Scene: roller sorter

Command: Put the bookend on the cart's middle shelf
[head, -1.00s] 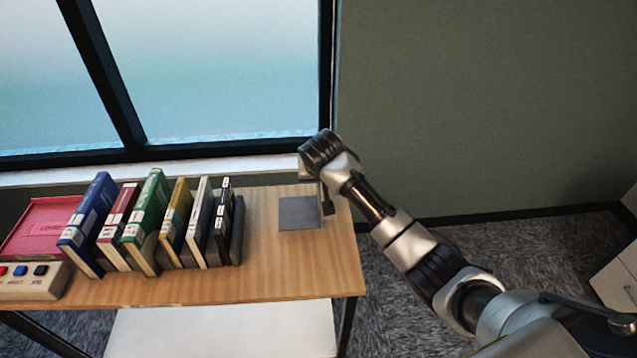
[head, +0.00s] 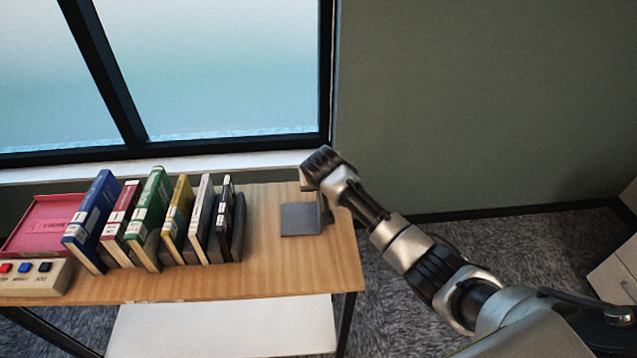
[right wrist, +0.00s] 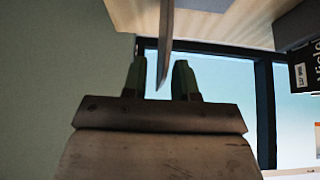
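The bookend (head: 300,219) is grey metal, with its flat base on the wooden tabletop near the right end and its upright plate at the base's right side. My right gripper (head: 322,190) is at the upright plate, with its fingers mostly hidden in the head view. In the right wrist view, the bookend's thin plate (right wrist: 166,40) reaches between the two fingers of my right gripper (right wrist: 158,75). The fingers are apart, with a clear gap on the left side of the plate. My left gripper is out of view. I cannot identify a cart.
Several books (head: 152,220) stand in a row left of the bookend. A pink-red tray (head: 40,225) and a button box (head: 35,278) are at the far left. A white lower surface (head: 220,328) is under the wooden tabletop (head: 290,270). A window is behind.

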